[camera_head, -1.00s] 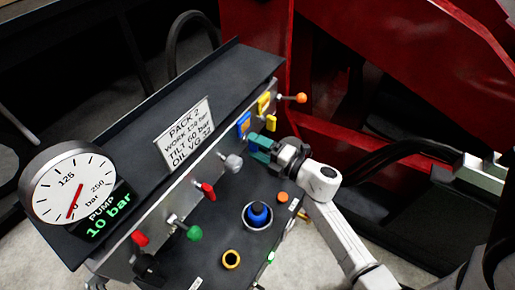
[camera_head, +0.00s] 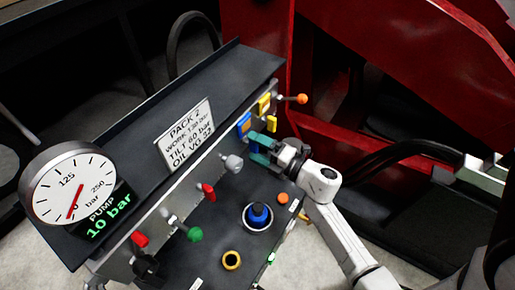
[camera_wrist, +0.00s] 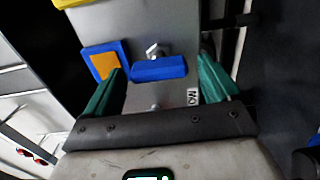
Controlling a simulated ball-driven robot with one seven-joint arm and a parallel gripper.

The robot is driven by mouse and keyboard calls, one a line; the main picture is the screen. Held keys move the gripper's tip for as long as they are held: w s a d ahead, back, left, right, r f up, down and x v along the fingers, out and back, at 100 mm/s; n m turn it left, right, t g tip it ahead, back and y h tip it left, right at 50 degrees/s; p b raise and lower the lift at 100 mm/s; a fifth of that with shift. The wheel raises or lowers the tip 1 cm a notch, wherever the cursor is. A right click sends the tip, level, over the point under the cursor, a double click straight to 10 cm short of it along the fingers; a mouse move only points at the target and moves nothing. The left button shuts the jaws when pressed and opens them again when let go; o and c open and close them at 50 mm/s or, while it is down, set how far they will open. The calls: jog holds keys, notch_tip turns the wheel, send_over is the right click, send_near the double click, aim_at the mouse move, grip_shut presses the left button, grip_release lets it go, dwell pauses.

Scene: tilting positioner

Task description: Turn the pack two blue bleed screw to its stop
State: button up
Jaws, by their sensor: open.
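The pack two panel carries a sign reading PACK 2 (camera_head: 185,135). In the wrist view the blue bleed screw (camera_wrist: 158,68) shows as a blue bar-shaped handle on a metal stem, lying nearly level across the picture. My gripper (camera_wrist: 160,85) is open, with one green finger on each side of the blue handle and a visible gap at both ends. In the head view my gripper (camera_head: 260,148) is at the panel's front face, near its right end, and its fingers mostly hide the blue handle there.
A blue plate with an orange square (camera_wrist: 105,62) sits close beside my left finger. Yellow parts (camera_head: 264,104) and an orange-knobbed lever (camera_head: 301,98) lie further right. The gauge (camera_head: 73,188) reads 10 bar.

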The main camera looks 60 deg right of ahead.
jog(key=s, duration=1)
jog(key=shift+s+d, duration=0.2)
jog(key=shift+s, duration=0.2)
